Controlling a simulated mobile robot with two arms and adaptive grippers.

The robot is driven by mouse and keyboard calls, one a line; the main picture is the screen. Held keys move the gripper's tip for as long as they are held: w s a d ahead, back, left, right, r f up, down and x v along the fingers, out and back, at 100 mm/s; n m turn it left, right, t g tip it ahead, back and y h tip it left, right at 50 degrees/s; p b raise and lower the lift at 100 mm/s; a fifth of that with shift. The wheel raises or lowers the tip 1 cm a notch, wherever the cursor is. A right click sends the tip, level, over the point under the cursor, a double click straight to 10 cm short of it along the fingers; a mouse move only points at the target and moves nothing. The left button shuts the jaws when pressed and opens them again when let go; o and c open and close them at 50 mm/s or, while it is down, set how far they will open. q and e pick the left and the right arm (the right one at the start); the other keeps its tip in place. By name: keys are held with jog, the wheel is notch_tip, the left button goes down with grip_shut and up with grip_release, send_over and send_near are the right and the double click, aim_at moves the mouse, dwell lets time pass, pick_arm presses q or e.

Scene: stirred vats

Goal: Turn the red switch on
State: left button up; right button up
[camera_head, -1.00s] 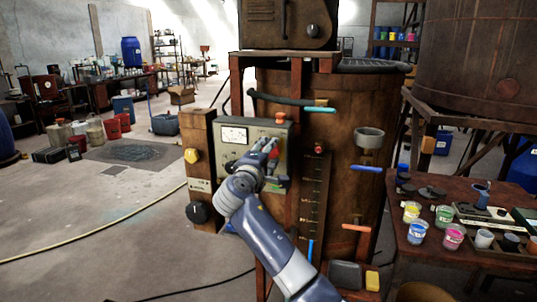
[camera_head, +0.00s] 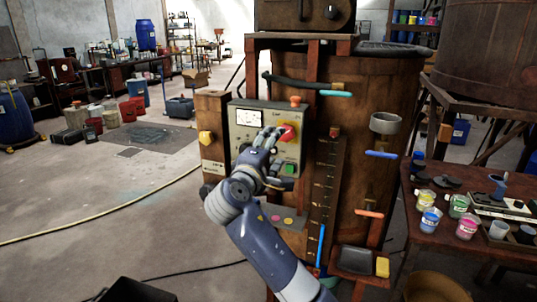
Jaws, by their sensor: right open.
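The red switch (camera_head: 290,131) is a red rotary knob on a yellow backing, on the right half of a grey-beige control panel (camera_head: 240,150). My right gripper (camera_head: 271,139) is open in front of the panel, with its fingertips at the left side of the red switch, overlapping its edge in the picture. Nothing is seen between the fingers. I cannot tell whether they touch the knob. The knob's left edge is partly hidden by the fingers. My left gripper is not in view.
An orange button (camera_head: 295,101) tops the panel, and a green button (camera_head: 290,169) sits below the switch. A post with a yellow knob (camera_head: 206,138) stands left. A wooden vat (camera_head: 385,100) is behind. A table with paint cups (camera_head: 467,228) stands right.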

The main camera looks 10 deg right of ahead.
jog(key=v, duration=0.3)
jog(key=shift+s+a, duration=0.2)
jog(key=shift+s, duration=0.15)
notch_tip(320, 180, down, 30)
jog(key=w+n+g+y, duration=0.2)
jog(key=g+y, duration=0.1)
jog(key=y, duration=0.2)
jog(key=s+d+f+m+g+y, duration=0.1)
jog(key=s+f+g, duration=0.1)
jog(key=s+f, duration=0.65)
jog(key=s+f+m+g+y, duration=0.15)
jog(key=s+f, duration=0.25)
jog(key=f, duration=1)
jog(key=s+d+f+g+y, duration=0.1)
jog(key=s+f+g, duration=0.1)
jog(key=s+f, duration=0.65)
jog(key=s+d+f+m+g, duration=0.1)
jog(key=s+d+f+m, duration=0.1)
jog(key=s+f, duration=0.5)
jog(key=s+d+f+m+g+y, duration=0.1)
jog(key=s+f, duration=0.6)
jog(key=s, duration=1.3)
jog(key=s+d+f+m+g, duration=0.3)
jog(key=s+f+m, duration=0.2)
jog(key=s, duration=0.8)
notch_tip(320, 180, down, 2)
jog(key=shift+s+f, duration=0.1)
jog(key=shift+s, duration=0.05)
